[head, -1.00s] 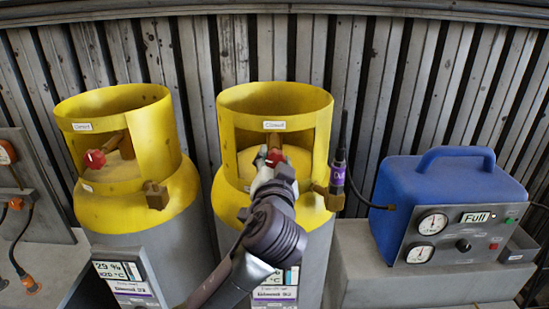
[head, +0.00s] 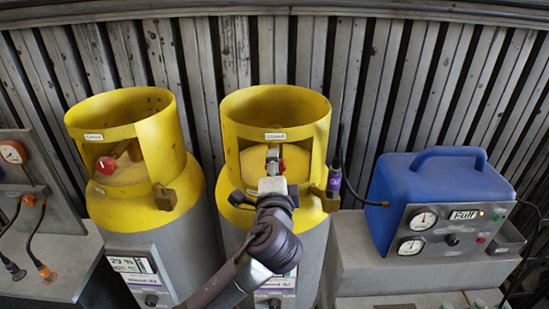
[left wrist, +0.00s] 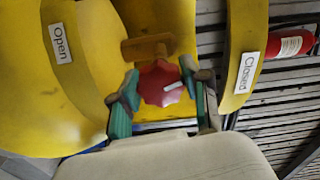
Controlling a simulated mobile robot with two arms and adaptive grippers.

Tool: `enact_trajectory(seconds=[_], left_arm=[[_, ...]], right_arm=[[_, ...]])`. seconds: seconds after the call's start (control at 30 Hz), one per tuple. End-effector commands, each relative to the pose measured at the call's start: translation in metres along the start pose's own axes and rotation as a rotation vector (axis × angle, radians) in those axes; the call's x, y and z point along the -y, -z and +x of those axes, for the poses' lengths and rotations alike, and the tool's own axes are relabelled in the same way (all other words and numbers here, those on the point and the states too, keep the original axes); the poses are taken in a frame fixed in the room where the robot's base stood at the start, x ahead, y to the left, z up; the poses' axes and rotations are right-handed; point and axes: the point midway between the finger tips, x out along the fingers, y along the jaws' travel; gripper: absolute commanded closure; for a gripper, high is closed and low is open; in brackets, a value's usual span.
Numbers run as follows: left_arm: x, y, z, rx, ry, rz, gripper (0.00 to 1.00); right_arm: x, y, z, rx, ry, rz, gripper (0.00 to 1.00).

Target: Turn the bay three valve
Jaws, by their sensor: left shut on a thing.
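The right-hand yellow-topped cylinder (head: 312,115) has a red valve knob (head: 283,166) inside its collar, under a "Closed" label (head: 275,136). I cannot read a bay number. My left gripper (head: 272,158) reaches in through the collar opening and partly hides the knob. In the left wrist view the red lobed knob (left wrist: 160,84) sits between the two fingers of the left gripper (left wrist: 162,90), shut on it. A white mark on the knob points toward the "Closed" label (left wrist: 244,73). The "Open" label (left wrist: 60,43) is on the other side. My right gripper is out of view.
Another yellow-topped cylinder (head: 163,130) with a red knob (head: 106,165) stands at left. A blue unit (head: 430,190) with gauges and a "Full" display stands at right. A purple-banded probe (head: 335,180) stands beside the right-hand cylinder. Ribbed metal wall (head: 395,80) closes the back.

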Motion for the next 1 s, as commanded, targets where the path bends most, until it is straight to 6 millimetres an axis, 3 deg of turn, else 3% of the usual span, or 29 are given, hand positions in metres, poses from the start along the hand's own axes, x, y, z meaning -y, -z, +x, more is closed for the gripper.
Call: enact_trajectory(seconds=[0.1, 0.43, 1.0], left_arm=[[0.002, 0.001, 0.0, -0.001, -0.003, 0.096, 0.88], [0.0, 0.001, 0.0, -0.002, -0.003, 0.28, 0.88], [-0.002, 0.001, 0.0, -0.002, -0.003, 0.345, 0.88]], right_arm=[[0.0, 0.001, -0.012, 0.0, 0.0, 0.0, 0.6], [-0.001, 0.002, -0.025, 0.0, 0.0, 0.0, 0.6], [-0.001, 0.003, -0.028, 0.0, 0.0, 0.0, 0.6]])
